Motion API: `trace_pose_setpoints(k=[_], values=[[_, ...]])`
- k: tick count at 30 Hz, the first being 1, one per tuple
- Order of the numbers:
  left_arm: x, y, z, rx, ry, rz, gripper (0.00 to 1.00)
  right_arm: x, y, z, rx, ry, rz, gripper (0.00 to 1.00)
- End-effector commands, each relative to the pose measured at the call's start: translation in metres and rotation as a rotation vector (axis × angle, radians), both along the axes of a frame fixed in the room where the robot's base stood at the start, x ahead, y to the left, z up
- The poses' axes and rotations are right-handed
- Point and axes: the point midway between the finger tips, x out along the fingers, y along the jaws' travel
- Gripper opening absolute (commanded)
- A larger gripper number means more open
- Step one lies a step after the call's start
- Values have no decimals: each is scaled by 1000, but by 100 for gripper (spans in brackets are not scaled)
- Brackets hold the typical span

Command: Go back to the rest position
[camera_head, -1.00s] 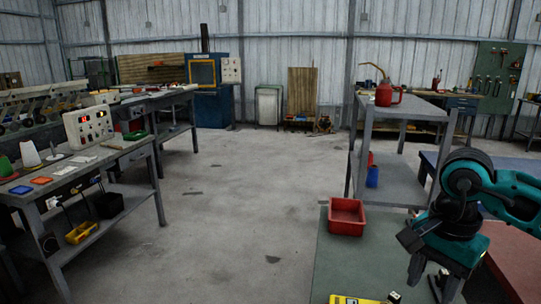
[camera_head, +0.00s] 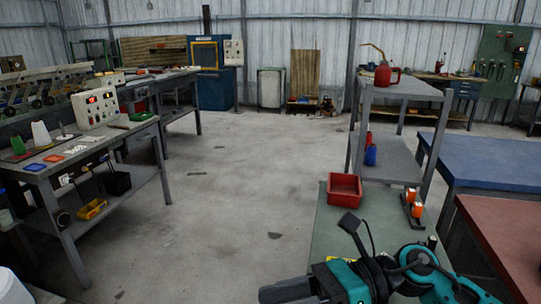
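My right arm, teal and black, reaches in low at the bottom right over the green bench top (camera_head: 325,235). Its dark gripper end (camera_head: 287,291) points left near the bottom edge of the picture. The fingers are dark and partly cut off, so I cannot tell whether they are open or shut, and no held thing shows. My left gripper is not in view.
A red bin (camera_head: 345,189) and small orange-and-black items (camera_head: 412,204) sit on the green bench. A grey shelf table (camera_head: 407,90) with a red can (camera_head: 386,76) stands behind. Blue (camera_head: 485,160) and red (camera_head: 510,235) tables are at right. The central floor is clear.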

Motion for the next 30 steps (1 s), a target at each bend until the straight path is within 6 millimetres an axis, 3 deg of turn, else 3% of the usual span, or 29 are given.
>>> trace_pose_setpoints(k=[3, 8, 11, 15, 18, 21, 24, 25, 30], values=[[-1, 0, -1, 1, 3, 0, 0, 14, 9, 14, 266, 369, -186, 50], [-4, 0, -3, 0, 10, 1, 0, 50, -16, 2, 587, 900, -444, 50], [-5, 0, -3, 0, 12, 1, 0, 68, -44, -32, 778, 1247, -609, 50], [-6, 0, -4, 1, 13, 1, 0, 67, -92, -110, 1044, 1740, -849, 50], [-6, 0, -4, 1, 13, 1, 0, 44, -123, -174, 1227, 2060, -1013, 50], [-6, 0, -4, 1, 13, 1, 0, 12, -143, -224, 1375, 2302, -1145, 50], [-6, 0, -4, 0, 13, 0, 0, -18, -154, -257, 1485, 2465, -1241, 50], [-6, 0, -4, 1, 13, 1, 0, -25, -157, -264, -1473, -2439, 1231, 50], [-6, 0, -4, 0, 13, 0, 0, -47, -162, -283, -1416, -2326, 1183, 50]])
